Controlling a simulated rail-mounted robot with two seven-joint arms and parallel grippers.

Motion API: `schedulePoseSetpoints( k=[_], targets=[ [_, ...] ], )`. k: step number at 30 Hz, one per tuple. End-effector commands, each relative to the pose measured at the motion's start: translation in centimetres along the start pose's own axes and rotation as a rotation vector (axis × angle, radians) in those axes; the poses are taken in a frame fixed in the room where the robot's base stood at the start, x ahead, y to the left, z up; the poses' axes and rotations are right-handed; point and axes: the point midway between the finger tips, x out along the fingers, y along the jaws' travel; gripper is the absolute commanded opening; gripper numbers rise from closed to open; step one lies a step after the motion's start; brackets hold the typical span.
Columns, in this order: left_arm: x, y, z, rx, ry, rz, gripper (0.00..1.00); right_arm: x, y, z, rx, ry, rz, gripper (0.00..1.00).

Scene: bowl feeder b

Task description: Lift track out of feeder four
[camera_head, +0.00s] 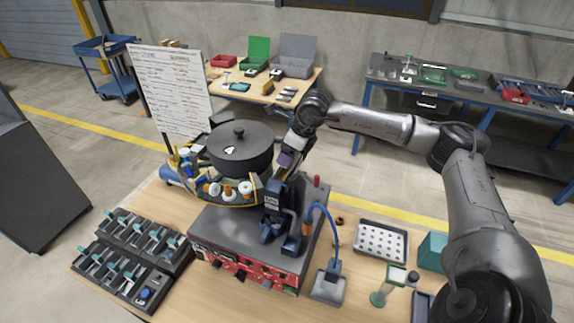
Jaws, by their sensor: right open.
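Feeder four (238,148) is a dark round bowl with a knobbed lid and a white mark like a 4. It stands on a grey base box (250,232) with a red front panel. A dark blue upright piece (276,210), which may be the track or its mount, stands on the box right of the bowl. My right gripper (287,172) reaches in from the upper right and is open, just above this piece and beside the bowl. Whether it touches the piece is too small to tell. My left gripper is out of view.
A printed sheet on a stand (170,90) rises behind the bowl. Coloured bottles and rollers crowd the bowl's front edge. Black racks (135,255) stand at left. A blue cable (330,225), a perforated tray (382,241) and a green box (433,252) lie at right.

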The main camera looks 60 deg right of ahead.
Motion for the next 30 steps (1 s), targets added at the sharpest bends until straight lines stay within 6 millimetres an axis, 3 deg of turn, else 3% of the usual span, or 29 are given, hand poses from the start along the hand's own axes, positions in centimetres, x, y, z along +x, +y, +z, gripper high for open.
schedulePoseSetpoints(
  k=[6,14,30],
  targets=[
    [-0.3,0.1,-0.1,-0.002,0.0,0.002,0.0,1.8,0.0,0.0,0.0,0.0,0.001,0.72],
    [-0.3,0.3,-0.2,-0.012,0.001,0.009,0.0,2.0,-0.1,0.0,0.0,0.0,0.0,0.72],
    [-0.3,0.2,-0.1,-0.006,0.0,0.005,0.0,1.9,0.0,0.0,-0.001,-0.001,0.0,0.22]
  ],
)
